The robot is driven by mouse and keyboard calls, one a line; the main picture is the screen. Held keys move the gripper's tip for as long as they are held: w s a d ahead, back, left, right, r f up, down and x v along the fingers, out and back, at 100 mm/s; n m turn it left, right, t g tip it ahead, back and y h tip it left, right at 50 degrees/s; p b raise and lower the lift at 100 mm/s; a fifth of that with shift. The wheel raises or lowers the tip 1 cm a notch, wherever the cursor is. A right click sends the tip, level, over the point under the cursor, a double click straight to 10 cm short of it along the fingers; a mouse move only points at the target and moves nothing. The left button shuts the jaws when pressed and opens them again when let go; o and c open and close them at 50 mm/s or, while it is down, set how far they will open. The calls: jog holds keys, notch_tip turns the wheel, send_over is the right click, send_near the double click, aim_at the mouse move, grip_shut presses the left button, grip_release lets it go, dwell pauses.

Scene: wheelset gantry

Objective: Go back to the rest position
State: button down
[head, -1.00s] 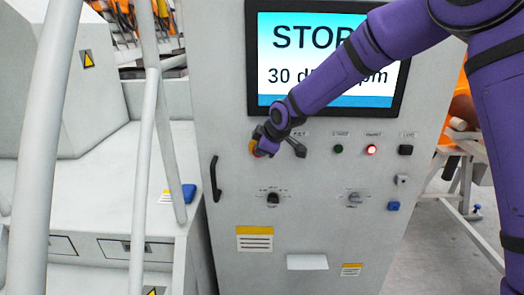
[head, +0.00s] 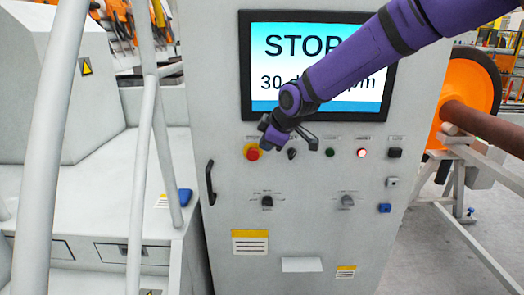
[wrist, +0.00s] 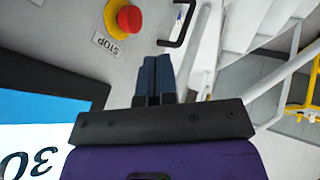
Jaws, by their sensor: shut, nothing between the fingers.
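My gripper (head: 272,137) is in front of the grey control cabinet (head: 215,100), just right of and slightly above the red emergency stop button (head: 252,153) in the head view. In the wrist view its two dark blue fingers (wrist: 153,68) are together with nothing between them. The red button on its yellow base (wrist: 128,18) shows at upper left there, apart from the fingers, with a STOP label (wrist: 106,43) beside it. My purple arm crosses the cabinet's screen (head: 285,45), which reads STOP and a partly hidden line starting with 30.
The cabinet carries a black handle (head: 210,183), a lit red lamp (head: 361,153), a green button (head: 330,153) and rotary switches (head: 267,201). White rails (head: 50,130) stand at left. An orange wheel (head: 455,95) with a brown axle is at right, above open grey floor.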

jog(key=s+d+r+m+h, duration=0.2)
jog(key=s+d+r+m, duration=0.25)
jog(key=s+d, duration=0.4)
jog(key=s+d+r+m+h, duration=0.3)
jog(key=s+d+r+m, duration=0.15)
jog(key=s+d, duration=0.45)
jog(key=s+d+m, duration=0.4)
jog(key=s+d, duration=0.2)
jog(key=s, duration=0.3)
jog(key=s+d+m, duration=0.4)
jog(key=s+d, duration=0.1)
jog(key=s, duration=0.4)
jog(key=shift+s+d+r, duration=0.3)
jog(key=shift+s+d, duration=0.1)
